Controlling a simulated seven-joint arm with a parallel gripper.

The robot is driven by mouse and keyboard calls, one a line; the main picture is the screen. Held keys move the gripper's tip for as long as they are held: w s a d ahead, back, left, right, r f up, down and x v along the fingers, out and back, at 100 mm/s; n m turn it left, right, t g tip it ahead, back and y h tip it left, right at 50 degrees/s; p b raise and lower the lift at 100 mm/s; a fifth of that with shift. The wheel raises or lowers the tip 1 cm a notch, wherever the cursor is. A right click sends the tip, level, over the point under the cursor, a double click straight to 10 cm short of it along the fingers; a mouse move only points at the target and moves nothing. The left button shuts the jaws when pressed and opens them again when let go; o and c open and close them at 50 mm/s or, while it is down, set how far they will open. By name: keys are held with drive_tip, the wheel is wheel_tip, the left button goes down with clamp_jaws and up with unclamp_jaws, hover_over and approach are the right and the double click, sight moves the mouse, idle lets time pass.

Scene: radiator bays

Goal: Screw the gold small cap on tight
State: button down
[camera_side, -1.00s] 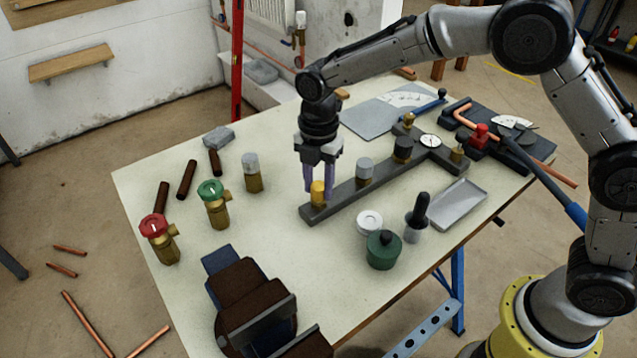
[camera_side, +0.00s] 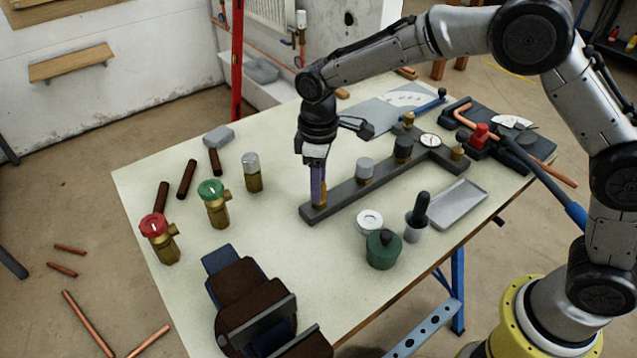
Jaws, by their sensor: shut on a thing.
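The gold small cap (camera_side: 324,194) is at the near left end of the dark manifold bar (camera_side: 340,194) on the table. Most of it is hidden behind a finger of my gripper (camera_side: 319,196). My gripper points straight down from above, with its fingers around the cap, shut on it. The fingers look lined up one in front of the other from this side. Whether the cap is fully seated cannot be seen.
Grey (camera_side: 365,168) and black (camera_side: 402,149) caps and a gauge (camera_side: 430,140) stand along the bar. Green-knobbed (camera_side: 213,200) and red-knobbed (camera_side: 157,235) valves stand left. A white roll (camera_side: 369,221) and green pot (camera_side: 383,249) stand in front. Table between valves and bar is clear.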

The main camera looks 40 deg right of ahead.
drive_tip(key=m, duration=0.7)
drive_tip(key=shift+m, duration=0.4)
drive_tip(key=m, duration=0.3)
drive_tip(key=shift+m, duration=0.3)
drive_tip(key=m, duration=0.4)
drive_tip(key=c, duration=0.7)
unclamp_jaws()
